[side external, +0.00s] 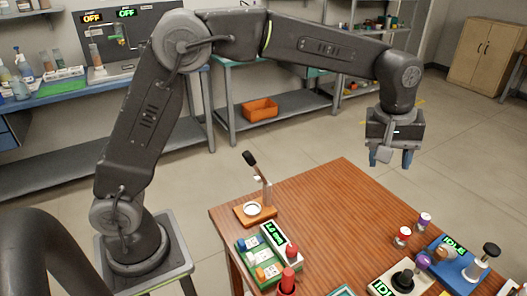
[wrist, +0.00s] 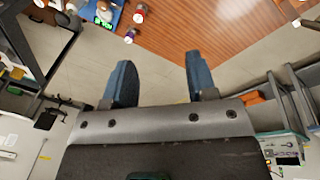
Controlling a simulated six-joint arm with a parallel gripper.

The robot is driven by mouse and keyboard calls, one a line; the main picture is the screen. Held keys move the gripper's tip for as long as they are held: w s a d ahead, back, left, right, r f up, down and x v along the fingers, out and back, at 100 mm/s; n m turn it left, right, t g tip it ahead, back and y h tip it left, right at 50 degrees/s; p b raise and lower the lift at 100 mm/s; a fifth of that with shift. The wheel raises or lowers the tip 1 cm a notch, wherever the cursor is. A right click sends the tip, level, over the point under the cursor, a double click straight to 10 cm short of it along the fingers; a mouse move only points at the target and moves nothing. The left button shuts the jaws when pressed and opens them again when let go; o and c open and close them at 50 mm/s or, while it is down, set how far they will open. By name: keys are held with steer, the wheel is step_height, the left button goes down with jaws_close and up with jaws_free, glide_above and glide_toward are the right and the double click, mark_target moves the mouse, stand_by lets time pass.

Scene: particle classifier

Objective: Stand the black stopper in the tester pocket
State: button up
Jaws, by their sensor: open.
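My gripper (side external: 388,158) is open and empty, raised past the far right edge of the wooden table. Its two blue fingers also show spread apart in the wrist view (wrist: 160,62). A black, rounded piece (side external: 403,280) sits on a white device with an IDLE display near the front of the table; it may be the black stopper, but I cannot tell for sure. A blue device (side external: 463,268) with an IDLE display and a dark-topped post stands to its right. I cannot tell which device has the tester pocket. My gripper touches none of these.
A red-capped vial (side external: 402,237) and a purple-capped vial (side external: 424,220) stand near the blue device. The table's far middle (side external: 335,195) is clear.

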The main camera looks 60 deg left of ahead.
steer(key=s+a+r+m+t, duration=0.1)
steer(key=s+a+r+m, duration=0.2)
steer(key=s+a, duration=0.5)
steer(key=s+a+r+m+t, duration=0.2)
steer(key=s+a+r+m, duration=0.15)
steer(key=s, duration=0.75)
steer(key=s+a+f+m, duration=0.1)
steer(key=s+a+f, duration=0.2)
steer(key=s+f, duration=0.2)
steer(key=s, duration=0.3)
steer(key=shift+s+m+t+y, duration=0.15)
steer(key=shift+m+t+y, duration=0.15)
steer(key=shift+m, duration=0.05)
steer(key=shift+d, duration=0.1)
steer(key=shift+c, duration=0.3)
